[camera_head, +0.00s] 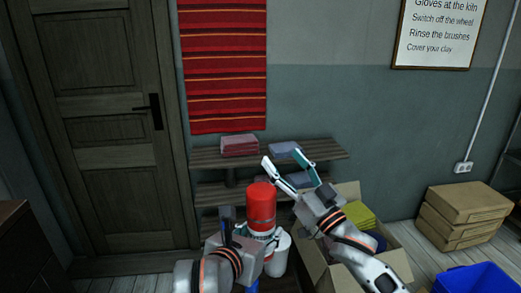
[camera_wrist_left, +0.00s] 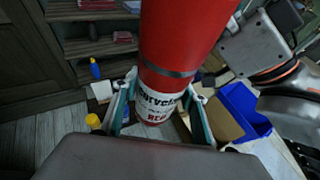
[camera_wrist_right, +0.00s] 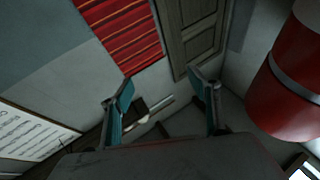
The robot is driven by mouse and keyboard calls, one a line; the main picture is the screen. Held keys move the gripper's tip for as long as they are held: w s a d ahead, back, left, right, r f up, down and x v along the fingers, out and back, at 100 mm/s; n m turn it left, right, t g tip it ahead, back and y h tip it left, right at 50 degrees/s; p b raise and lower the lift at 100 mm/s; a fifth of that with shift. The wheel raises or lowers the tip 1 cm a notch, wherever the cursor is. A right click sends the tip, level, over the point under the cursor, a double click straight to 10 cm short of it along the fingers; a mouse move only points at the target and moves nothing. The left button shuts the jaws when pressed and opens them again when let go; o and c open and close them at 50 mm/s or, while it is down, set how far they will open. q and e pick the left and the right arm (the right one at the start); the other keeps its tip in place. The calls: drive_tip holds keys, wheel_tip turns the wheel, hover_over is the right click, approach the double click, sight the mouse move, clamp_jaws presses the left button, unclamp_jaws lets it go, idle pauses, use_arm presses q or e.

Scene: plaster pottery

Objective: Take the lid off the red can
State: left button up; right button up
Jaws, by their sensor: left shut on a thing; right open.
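The red can (camera_head: 262,203) is upright in front of the shelf in the head view. A grey band runs around it; the part above is plain red, and a white label with "RED" shows below in the left wrist view (camera_wrist_left: 158,103). Whether the red part above the band is the lid, I cannot tell for sure. My left gripper (camera_wrist_left: 160,85) is shut on the can's lower, labelled part. My right gripper (camera_head: 283,159) is open and empty, above and right of the can, apart from it. In the right wrist view the can (camera_wrist_right: 285,100) is at the right edge, outside the fingers.
A wooden shelf (camera_head: 325,151) with folded cloths stands behind. An open cardboard box (camera_head: 398,262) with yellow and blue things is on the right, below my right arm. Stacked closed boxes (camera_head: 462,212) and a blue bin (camera_head: 475,280) are farther right. A door (camera_head: 95,130) is at left.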

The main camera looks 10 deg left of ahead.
drive_tip(key=s+a+r+n+g+y, duration=0.5)
drive_tip(key=a+r+n+g, duration=0.1)
drive_tip(key=r+n, duration=0.25)
drive_tip(key=s+a+r+n+g+y, duration=0.45)
drive_tip(key=a+r+n+g, duration=0.2)
drive_tip(key=r, duration=0.25)
drive_tip(key=s+a+f+n+g+h, duration=0.1)
drive_tip(key=s+a+n+g+h, duration=0.3)
drive_tip(key=s+n+g, duration=0.3)
drive_tip(key=s+a+f+n+g+h, duration=0.1)
drive_tip(key=s+a+n+g+h, duration=0.35)
drive_tip(key=s+n, duration=0.35)
drive_tip(key=n+t+h, duration=0.2)
drive_tip(key=t+h, duration=0.6)
drive_tip(key=h, duration=0.7)
approach(259, 190)
drive_tip(key=shift+s+a+f, duration=0.15)
drive_tip(key=shift+s+a, duration=0.05)
drive_tip(key=shift+s, duration=0.1)
drive_tip(key=shift+w+d+t, duration=0.1)
drive_tip(key=shift+d+t, duration=0.1)
drive_tip(key=shift+t, duration=0.2)
drive_tip(key=shift+f, duration=0.35)
drive_tip(key=f, duration=0.3)
drive_tip(key=w+f, duration=0.1)
drive_tip(key=f, duration=0.7)
drive_tip(key=shift+w+a, duration=0.3)
drive_tip(key=shift+w, duration=0.05)
